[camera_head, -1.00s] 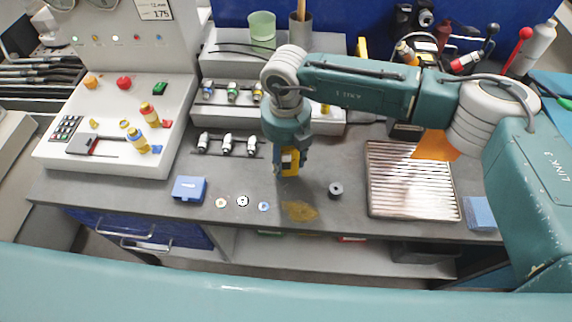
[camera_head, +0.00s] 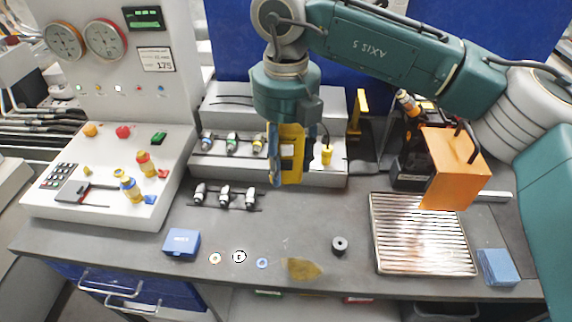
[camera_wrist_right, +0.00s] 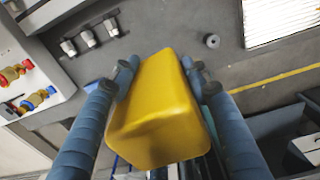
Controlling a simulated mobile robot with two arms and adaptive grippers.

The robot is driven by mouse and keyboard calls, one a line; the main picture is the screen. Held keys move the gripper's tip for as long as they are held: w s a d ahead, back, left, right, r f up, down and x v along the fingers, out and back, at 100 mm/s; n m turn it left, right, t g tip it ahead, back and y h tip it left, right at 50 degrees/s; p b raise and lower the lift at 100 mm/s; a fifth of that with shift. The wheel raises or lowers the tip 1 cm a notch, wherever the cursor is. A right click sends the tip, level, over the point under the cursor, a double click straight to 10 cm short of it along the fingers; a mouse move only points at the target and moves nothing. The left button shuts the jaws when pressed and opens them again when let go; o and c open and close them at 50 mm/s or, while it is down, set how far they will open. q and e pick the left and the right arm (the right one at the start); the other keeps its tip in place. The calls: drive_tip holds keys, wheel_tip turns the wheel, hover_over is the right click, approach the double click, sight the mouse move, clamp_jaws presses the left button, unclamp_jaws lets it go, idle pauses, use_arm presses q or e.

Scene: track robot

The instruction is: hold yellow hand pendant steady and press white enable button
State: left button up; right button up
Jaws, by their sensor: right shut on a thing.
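My right gripper (camera_head: 287,172) hangs over the bench and is shut on the yellow hand pendant (camera_head: 294,172). In the right wrist view, the blue fingers of the gripper (camera_wrist_right: 161,78) press on both sides of the yellow pendant (camera_wrist_right: 155,105), which shows a plain rounded side. My left gripper is not in view.
A control console (camera_head: 108,185) stands at left. Connectors (camera_head: 224,197) and a blue box (camera_head: 181,243) lie on the bench (camera_head: 330,275). A ribbed metal plate (camera_head: 420,235) and an orange panel (camera_head: 455,170) are at right.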

drive_tip(key=shift+f, duration=0.1)
wheel_tip(320, 180, down, 15)
drive_tip(key=b, duration=1.2)
drive_tip(key=shift+r, duration=0.2)
drive_tip(key=shift+f+b, duration=0.9)
drive_tip(key=shift+f, duration=0.15)
drive_tip(key=shift+f+b, duration=0.5)
drive_tip(key=shift+f, duration=0.1)
drive_tip(key=shift+f+b, duration=0.75)
drive_tip(key=shift+f, duration=0.2)
